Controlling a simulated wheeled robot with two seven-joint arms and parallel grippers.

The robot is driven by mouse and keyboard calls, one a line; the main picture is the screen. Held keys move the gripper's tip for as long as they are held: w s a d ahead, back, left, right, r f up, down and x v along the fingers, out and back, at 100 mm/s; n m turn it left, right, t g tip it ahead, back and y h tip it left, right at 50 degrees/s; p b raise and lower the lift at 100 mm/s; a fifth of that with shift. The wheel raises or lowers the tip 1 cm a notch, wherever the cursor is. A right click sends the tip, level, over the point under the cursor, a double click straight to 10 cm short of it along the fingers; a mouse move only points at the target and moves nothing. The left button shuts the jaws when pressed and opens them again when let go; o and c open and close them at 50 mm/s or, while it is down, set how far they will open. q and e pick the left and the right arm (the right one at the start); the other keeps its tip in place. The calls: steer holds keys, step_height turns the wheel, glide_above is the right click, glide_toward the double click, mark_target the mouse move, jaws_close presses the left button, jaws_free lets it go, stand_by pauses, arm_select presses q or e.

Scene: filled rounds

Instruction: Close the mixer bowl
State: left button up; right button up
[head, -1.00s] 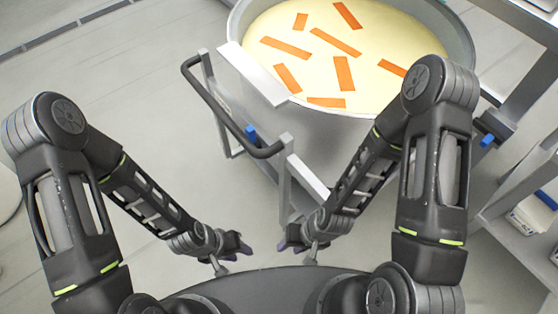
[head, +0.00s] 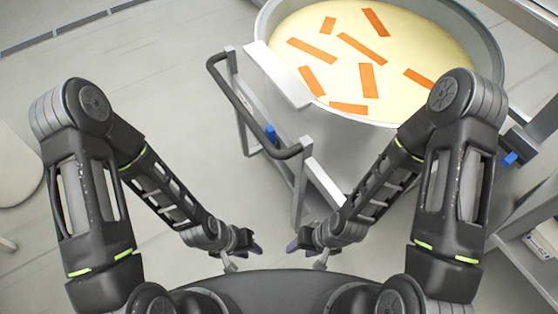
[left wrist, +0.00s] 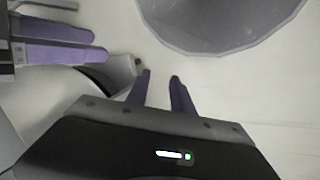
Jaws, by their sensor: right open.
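The mixer bowl (head: 345,140) is a large round grey metal bowl at the upper right of the head view. Its top is uncovered and shows a pale yellow filling (head: 400,65) with several orange strips. It sits in a metal frame with a black bar handle (head: 250,115). I cannot make out a lid. My left gripper (head: 258,249) is low in the middle, apart from the bowl and frame. In the left wrist view its purple fingers (left wrist: 161,75) are apart with nothing between them. My right gripper (head: 292,247) is close beside it, open and empty.
A metal rack (head: 525,225) stands at the right edge. A pale rounded object (head: 15,165) is at the left edge. Blue clips (head: 270,132) show on the frame. A grey round object (left wrist: 215,20) at the top of the left wrist view is unclear.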

arm_select(q)
steer(key=w+d+r+m, duration=0.1)
steer(key=r+m, duration=0.1)
steer(key=w+d+r+m+h+p, duration=0.1)
steer(key=d+m, duration=0.1)
steer(key=m, duration=0.1)
steer(key=w+d+r+m+h, duration=0.1)
steer(key=w+d+r+m, duration=0.1)
steer(key=shift+d+r+m, duration=0.25)
steer(key=shift+r+m, duration=0.1)
steer(key=shift+m, duration=0.05)
jaws_close()
steer(key=w+r+m+p, duration=0.1)
steer(key=w+r+m, duration=0.2)
steer(key=r+m, duration=0.2)
steer(key=w+r+m+g+p, duration=0.1)
steer(key=w+r+m, duration=0.2)
steer(key=r+m, duration=0.3)
steer(key=w+r+m+h+p, duration=0.1)
steer(key=w+r+m, duration=0.2)
steer(key=m, duration=0.8)
step_height(320, 180, up, 3)
steer(key=shift+w+d+f+m+g, duration=0.15)
steer(key=shift+d+m+g, duration=0.15)
steer(key=shift+d+g, duration=0.15)
